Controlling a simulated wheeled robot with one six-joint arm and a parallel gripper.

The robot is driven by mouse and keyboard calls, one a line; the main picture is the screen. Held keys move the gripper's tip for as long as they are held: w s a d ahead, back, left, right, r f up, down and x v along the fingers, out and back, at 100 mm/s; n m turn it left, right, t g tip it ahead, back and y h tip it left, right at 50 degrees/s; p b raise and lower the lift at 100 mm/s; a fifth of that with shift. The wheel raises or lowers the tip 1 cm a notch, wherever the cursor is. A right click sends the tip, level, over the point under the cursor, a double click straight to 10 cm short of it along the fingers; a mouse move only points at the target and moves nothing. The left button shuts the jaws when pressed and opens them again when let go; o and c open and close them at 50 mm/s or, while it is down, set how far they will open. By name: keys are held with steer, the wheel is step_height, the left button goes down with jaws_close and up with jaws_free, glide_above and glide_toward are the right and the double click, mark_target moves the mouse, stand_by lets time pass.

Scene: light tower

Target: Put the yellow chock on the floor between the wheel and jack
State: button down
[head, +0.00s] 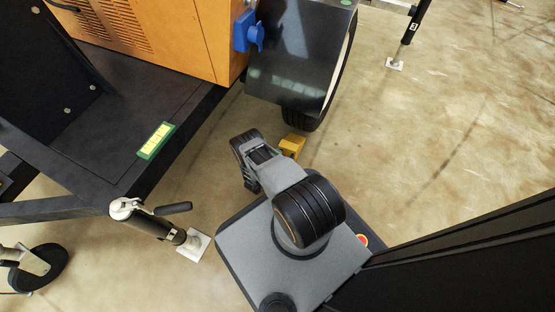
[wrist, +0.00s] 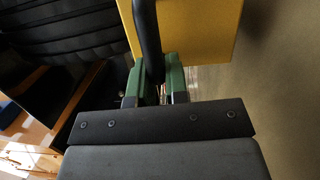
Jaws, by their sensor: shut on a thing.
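The yellow chock (head: 291,145) is just below the black wheel (head: 305,118) in the head view, beyond my arm. In the wrist view the chock (wrist: 210,30) fills the top middle, with a black bar-like handle in front of it. My gripper (wrist: 153,88) has its green fingers shut on this handle. The tyre tread (wrist: 60,28) shows at the upper left of the wrist view, close beside the chock. The jack (head: 160,225) stands at the lower left in the head view, its foot plate (head: 195,245) on the floor. I cannot tell whether the chock touches the floor.
The orange cabinet (head: 180,35) with a blue socket (head: 248,33) stands on the dark trailer frame (head: 110,160). A black fender (head: 290,75) covers the wheel. Another jack (head: 408,45) stands at the upper right. The floor (head: 440,130) right of the wheel is clear.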

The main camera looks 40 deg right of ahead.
step_height(320, 180, down, 3)
steer(key=shift+f+b, duration=0.1)
steer(key=shift+b, duration=0.65)
steer(key=c, duration=1.1)
jaws_free()
steer(key=shift+f, duration=0.1)
